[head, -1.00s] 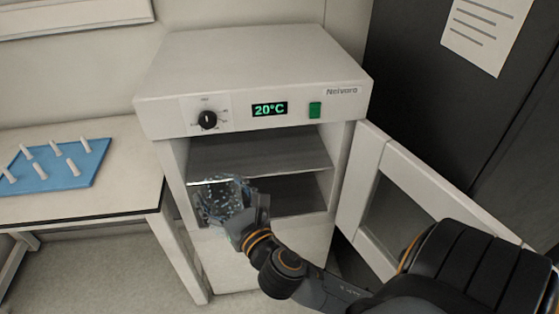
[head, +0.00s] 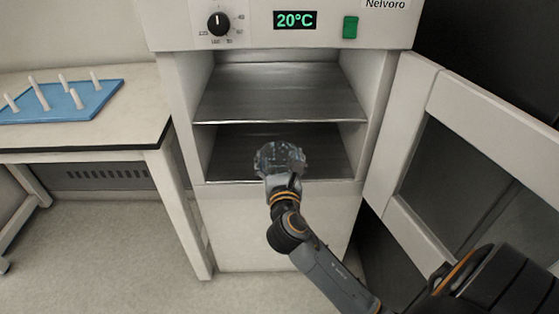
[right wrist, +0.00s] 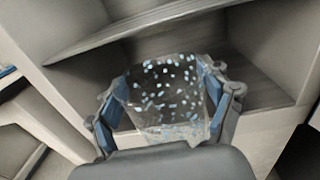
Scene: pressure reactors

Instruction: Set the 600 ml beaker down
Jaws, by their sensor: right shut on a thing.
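The 600 ml beaker (head: 279,156) is clear glass with pale blue and white specks showing in it. My right gripper (head: 284,172) is shut on it, at the opening of the oven's lower compartment. In the right wrist view the beaker (right wrist: 165,95) sits between both fingers, in front of the lower compartment. I cannot tell whether its base touches the compartment floor (head: 228,165). My left gripper is not in view.
The oven (head: 285,225) reads 20°C. Its middle shelf (head: 280,92) lies above the beaker. The open door (head: 480,110) stands at the right. A table (head: 70,130) with a blue peg rack (head: 62,103) is at the left.

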